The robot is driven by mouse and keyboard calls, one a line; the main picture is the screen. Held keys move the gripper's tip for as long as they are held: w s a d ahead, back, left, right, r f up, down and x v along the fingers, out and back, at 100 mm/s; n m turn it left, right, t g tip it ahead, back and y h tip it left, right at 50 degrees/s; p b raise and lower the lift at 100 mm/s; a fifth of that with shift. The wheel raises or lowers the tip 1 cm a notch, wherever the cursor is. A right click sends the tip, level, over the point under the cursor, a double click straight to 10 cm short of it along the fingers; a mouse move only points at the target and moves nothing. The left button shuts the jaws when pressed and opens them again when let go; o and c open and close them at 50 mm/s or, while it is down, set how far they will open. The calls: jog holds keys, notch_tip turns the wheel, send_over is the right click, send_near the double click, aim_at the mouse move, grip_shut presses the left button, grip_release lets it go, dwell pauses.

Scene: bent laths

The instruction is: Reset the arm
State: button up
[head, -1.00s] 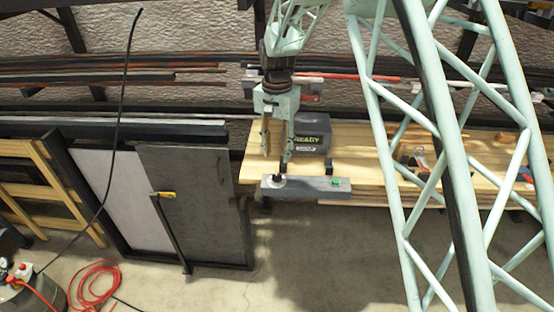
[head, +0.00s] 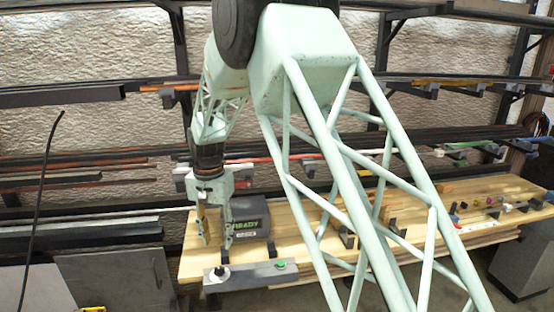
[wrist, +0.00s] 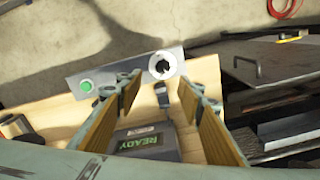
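A grey control bar (head: 250,274) lies along the front edge of the wooden bench, with a dark knob on a white dial (head: 217,274) and a green button (head: 280,264). In the wrist view the dial (wrist: 163,66) is right of the green button (wrist: 87,86). A dark box (head: 250,215) marked READY stands behind the bar; it also shows in the wrist view (wrist: 148,143). My gripper (head: 217,242) points down beside the box's left side, behind the bar. Its two wood-faced fingers (wrist: 160,92) are apart, with nothing held between them.
The bench (head: 195,262) runs right, with clamps and small coloured parts on it. Racks of rods and laths line the wall behind. Dark panels (head: 120,278) stand at the left. A black cable (head: 38,205) hangs at far left. A red hose (wrist: 284,8) lies on the floor.

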jog(key=s+d+r+t+b, duration=0.1)
jog(key=s+d+r, duration=0.7)
jog(key=d+r, duration=0.5)
jog(key=s+d+r+t+b, duration=0.1)
jog(key=s+d+r, duration=0.7)
jog(key=d+r, duration=0.5)
jog(key=s+d, duration=0.6)
jog(key=s, duration=0.4)
jog(key=s+d+f+n+t+b, duration=0.1)
jog(key=s+d, duration=0.5)
jog(key=s, duration=0.4)
jog(key=s+d+f+t, duration=0.1)
jog(key=s+d, duration=0.5)
jog(key=s, duration=0.4)
jog(key=shift+s+f+n, duration=0.15)
jog(key=shift+s+n, duration=0.1)
jog(key=shift+n, duration=0.15)
